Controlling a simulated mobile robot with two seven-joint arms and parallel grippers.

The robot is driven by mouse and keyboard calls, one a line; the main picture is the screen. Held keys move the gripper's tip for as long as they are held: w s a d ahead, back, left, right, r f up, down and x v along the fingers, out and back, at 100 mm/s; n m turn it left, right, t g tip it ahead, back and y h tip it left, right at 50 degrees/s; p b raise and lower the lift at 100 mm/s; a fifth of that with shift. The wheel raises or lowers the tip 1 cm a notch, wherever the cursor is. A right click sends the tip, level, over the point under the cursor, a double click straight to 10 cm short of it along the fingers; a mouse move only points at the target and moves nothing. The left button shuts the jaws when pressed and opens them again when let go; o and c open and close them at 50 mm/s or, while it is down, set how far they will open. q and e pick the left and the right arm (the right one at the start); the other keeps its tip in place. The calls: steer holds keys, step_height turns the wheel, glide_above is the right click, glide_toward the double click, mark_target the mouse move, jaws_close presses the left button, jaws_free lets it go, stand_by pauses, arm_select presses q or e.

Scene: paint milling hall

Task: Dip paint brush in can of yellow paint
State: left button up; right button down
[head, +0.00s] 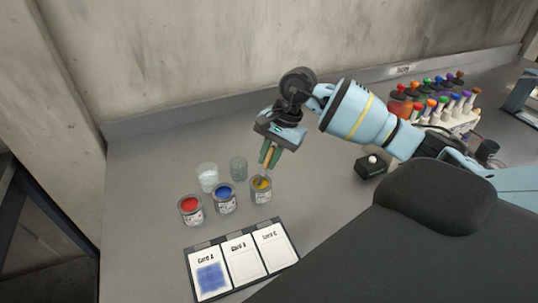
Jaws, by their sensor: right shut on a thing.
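My right gripper (269,154) comes in from the right and points down, shut on a paint brush (268,160). I cannot tell how deep the bristles are. The can of red paint (191,211) and the can of blue paint (225,200) stand to its left. My left gripper is not in view.
Two glasses stand behind the cans, one whitish (208,177) and one greyish (239,169). In front lies a tray of three cards (243,259), card A with a blue patch. A small black box (371,168) and a rack of colourful-capped bottles (452,121) are at right.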

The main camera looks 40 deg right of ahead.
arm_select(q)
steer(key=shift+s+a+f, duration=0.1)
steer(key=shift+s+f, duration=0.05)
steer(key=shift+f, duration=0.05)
arm_select(e)
steer(key=shift+f, duration=0.25)
stand_by(0.4)
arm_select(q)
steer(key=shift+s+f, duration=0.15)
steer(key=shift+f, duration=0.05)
arm_select(e)
steer(key=shift+f, duration=0.3)
arm_select(q)
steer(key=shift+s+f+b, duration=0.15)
steer(key=shift+b, duration=0.15)
stand_by(0.5)
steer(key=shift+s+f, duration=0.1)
arm_select(e)
steer(key=shift+s+f, duration=0.1)
steer(key=shift+f, duration=0.15)
stand_by(0.9)
steer(key=shift+r, duration=0.15)
